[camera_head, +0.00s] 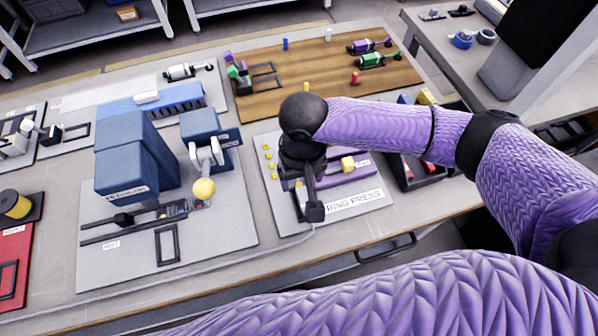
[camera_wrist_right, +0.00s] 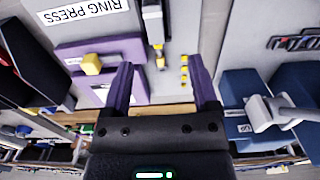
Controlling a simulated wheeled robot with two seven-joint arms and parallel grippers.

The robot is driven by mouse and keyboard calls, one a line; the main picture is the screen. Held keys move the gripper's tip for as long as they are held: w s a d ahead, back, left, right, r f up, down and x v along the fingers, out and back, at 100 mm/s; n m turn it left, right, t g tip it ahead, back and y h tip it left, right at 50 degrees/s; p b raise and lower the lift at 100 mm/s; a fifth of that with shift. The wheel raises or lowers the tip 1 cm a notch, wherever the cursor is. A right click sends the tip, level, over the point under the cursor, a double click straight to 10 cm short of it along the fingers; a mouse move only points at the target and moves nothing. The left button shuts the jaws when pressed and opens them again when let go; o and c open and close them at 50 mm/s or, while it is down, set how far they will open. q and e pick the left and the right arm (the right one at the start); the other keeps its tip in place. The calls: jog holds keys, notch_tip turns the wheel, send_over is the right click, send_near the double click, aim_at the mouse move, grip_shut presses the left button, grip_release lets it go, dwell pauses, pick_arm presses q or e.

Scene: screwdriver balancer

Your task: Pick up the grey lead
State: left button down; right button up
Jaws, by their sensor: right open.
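A thin pale grey lead (camera_head: 200,272) lies along the front of the bench in the head view. Its right end rises towards the front edge of the ring press board, near a black block. I cannot make the lead out in the right wrist view. My right gripper (camera_head: 300,172) hangs over the ring press (camera_head: 338,177), behind and above that end of the lead. In the right wrist view my right gripper (camera_wrist_right: 161,66) is open, with nothing between its purple fingers. In the head view its fingertips are partly hidden by the black hand. My left gripper is not in view.
A blue machine (camera_head: 130,160) with a yellow ball stands left of the ring press. A wooden board (camera_head: 300,85) with coloured tools lies behind. A red and black tray (camera_head: 412,170) stands to the right. The bench's front strip is mostly clear.

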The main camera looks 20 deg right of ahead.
aim_at(305, 199)
jog(key=f+b, duration=0.1)
jog(key=f, duration=0.2)
jog(key=f+b, duration=0.2)
jog(key=f, duration=0.1)
jog(key=f+b, duration=0.1)
jog(key=f, duration=0.2)
jog(key=shift+d+f+b, duration=0.25)
jog(key=shift+d+b, duration=0.1)
jog(key=shift+d, duration=0.05)
jog(key=shift+f, duration=0.2)
jog(key=shift+r, duration=0.1)
grip_shut()
